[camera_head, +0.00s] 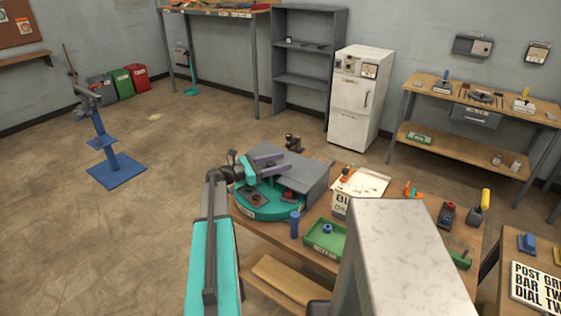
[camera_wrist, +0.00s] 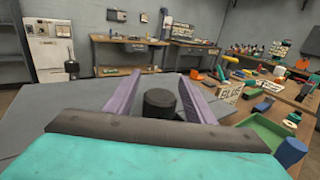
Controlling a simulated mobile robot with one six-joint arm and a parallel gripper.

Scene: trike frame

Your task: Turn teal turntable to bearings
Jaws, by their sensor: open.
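The teal turntable (camera_head: 262,213) sits on the wooden bench, partly under a grey cover (camera_head: 304,178). Its exposed front part carries small brown round pieces and a red piece (camera_head: 288,195). My gripper (camera_head: 277,162), with purple fingers, reaches in from the left above the turntable, beside the cover. In the wrist view the fingers are spread, with a dark cylinder (camera_wrist: 160,103) between them. I cannot tell whether they touch it. The grey cover (camera_wrist: 60,105) also shows there. The bearings cannot be made out for certain.
A green tray (camera_head: 325,238), a blue cylinder (camera_head: 295,224) and a labelled white box (camera_head: 357,188) stand on the bench to the right. My arm hides part of the bench front.

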